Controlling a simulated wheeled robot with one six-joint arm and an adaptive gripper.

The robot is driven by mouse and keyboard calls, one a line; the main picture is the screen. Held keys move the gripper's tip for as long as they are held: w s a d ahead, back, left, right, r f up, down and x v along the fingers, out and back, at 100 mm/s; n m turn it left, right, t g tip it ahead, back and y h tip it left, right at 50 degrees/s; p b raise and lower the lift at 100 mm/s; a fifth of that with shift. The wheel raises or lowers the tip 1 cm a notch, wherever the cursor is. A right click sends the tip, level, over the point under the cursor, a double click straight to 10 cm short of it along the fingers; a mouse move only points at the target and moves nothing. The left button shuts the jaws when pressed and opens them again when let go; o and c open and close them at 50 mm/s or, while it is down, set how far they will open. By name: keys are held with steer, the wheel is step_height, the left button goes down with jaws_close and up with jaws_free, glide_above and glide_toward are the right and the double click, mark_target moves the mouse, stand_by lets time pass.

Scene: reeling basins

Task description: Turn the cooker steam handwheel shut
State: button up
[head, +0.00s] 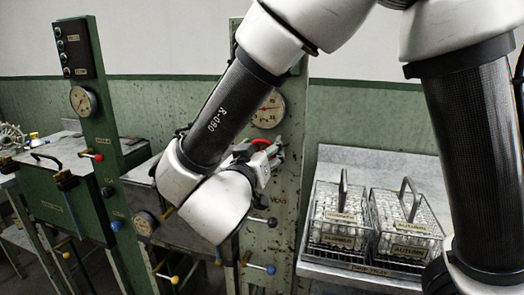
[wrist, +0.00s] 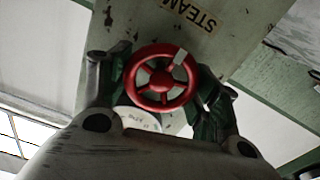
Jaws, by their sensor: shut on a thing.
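The red steam handwheel (wrist: 161,77) shows in the wrist view with its several spokes and a pale tag on its upper right rim. It sits on a pale green post (wrist: 165,22) beside a label reading STEAM (wrist: 190,13). My gripper (wrist: 160,80) has one finger on each side of the wheel and is shut on its rim. In the head view my gripper (head: 262,160) is at the post, mostly behind my arm. A bit of red handwheel (head: 262,142) shows there; the rest is hidden.
A round gauge (head: 268,109) is on the post just above the gripper. Black and blue-tipped levers (head: 262,267) stick out lower down. Wire baskets of cocoons labelled SUMMER (head: 340,232) and AUTUMN (head: 408,238) stand on a bench at right. A green machine with another gauge (head: 83,101) is at left.

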steer(key=m, duration=0.4)
steer(key=shift+m, duration=0.3)
steer(key=m, duration=0.4)
steer(key=shift+d, duration=0.15)
steer(key=shift+m, duration=0.4)
steer(key=o, duration=1)
steer(key=shift+s, duration=0.1)
steer(key=v, duration=1.2)
